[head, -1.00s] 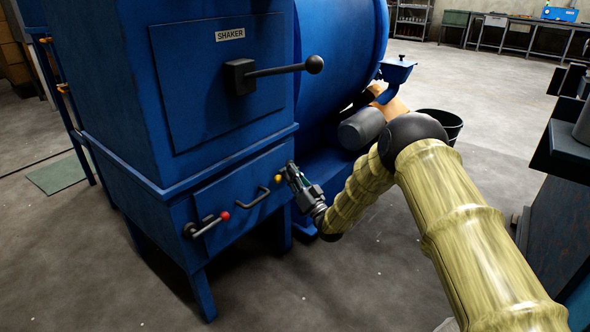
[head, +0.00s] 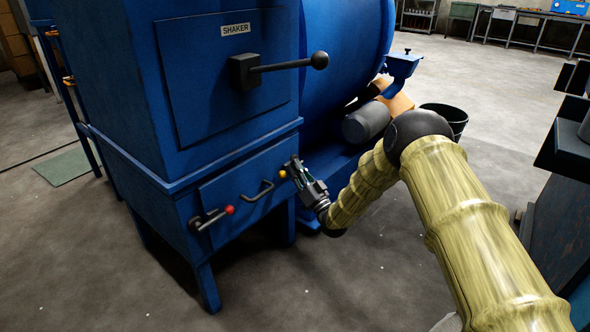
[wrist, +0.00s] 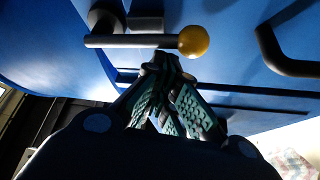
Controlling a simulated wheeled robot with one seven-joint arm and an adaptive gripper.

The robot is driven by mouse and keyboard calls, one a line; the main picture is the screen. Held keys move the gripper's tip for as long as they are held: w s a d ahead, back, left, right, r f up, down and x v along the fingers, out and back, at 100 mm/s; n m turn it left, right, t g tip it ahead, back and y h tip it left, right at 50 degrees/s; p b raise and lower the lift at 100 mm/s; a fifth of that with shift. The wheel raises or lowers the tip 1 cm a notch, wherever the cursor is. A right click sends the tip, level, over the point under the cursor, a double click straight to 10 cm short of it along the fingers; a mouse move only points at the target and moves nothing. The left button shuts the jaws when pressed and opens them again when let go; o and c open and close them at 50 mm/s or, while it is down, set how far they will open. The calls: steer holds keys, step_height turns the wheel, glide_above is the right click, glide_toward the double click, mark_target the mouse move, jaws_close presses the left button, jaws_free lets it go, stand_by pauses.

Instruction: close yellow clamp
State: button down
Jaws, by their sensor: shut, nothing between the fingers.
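The yellow clamp's ball knob (head: 282,174) shows at the right end of the lower blue drawer front, just left of my gripper (head: 291,163). In the wrist view the yellow knob (wrist: 194,41) tips a dark bar (wrist: 130,41), which runs left to a dark mount on the blue panel. My gripper also shows in the wrist view (wrist: 167,62). Its fingers are shut and empty, with the tips close to the bar, left of the knob. I cannot tell whether they touch the bar. In the head view the gripper hides most of the clamp.
A red-knobbed clamp (head: 212,216) sits at the drawer's left end. A dark drawer handle (head: 258,191) lies between the clamps. The shaker lever (head: 285,66) sticks out above. Open floor (head: 330,280) lies in front.

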step_height(320, 180, up, 4)
steer(key=p, duration=0.2)
steer(key=w+d+p+v, duration=0.1)
steer(key=p+v, duration=0.2)
steer(key=v, duration=0.7)
steer(key=shift+d+f, duration=0.25)
steer(key=shift+f, duration=0.1)
